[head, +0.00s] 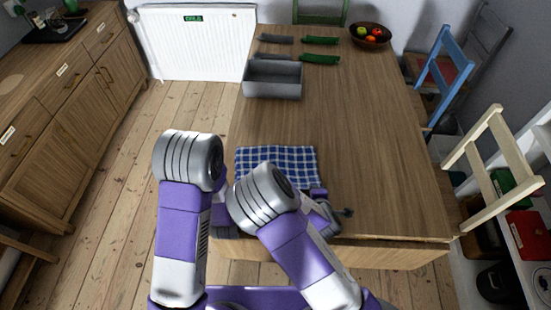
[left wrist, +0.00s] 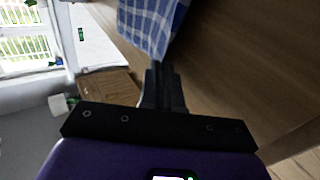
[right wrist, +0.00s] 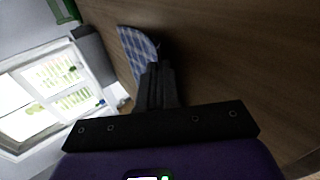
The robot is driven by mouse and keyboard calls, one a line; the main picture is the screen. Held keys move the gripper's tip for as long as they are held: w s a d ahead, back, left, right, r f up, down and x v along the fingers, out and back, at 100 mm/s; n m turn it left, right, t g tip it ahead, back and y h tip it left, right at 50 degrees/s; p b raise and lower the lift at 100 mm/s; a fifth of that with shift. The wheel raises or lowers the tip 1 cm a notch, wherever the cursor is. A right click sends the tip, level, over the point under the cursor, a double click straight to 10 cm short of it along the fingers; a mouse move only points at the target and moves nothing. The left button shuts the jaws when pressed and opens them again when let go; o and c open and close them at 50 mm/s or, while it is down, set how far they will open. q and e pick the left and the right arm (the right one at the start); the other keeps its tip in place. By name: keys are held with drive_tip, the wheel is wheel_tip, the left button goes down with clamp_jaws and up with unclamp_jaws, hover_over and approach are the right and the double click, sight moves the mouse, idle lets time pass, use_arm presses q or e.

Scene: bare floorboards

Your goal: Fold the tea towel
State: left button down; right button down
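The tea towel (head: 275,160) is blue and white checked and lies at the near left of the wooden table. My forearms hide its near part in the head view. In the left wrist view, the fingers of my left gripper (left wrist: 161,88) are closed together, and the towel (left wrist: 152,20) narrows to their tips. In the right wrist view, the fingers of my right gripper (right wrist: 156,85) are also closed, with a corner of the towel (right wrist: 138,45) at their tips. Both grippers appear to pinch the towel; the exact contact is small and dark.
A grey tray (head: 272,90) stands on the table (head: 370,160) beyond the towel. The table's middle and right are clear. Chairs stand along the right side.

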use_arm(q)
drive_tip(key=shift+s+f, duration=0.15)
use_arm(e)
drive_tip(key=shift+s+f, duration=0.1)
drive_tip(key=shift+s, duration=0.05)
use_arm(q)
drive_tip(key=c, duration=1)
unclamp_jaws()
use_arm(e)
drive_tip(key=c, duration=1)
unclamp_jaws()
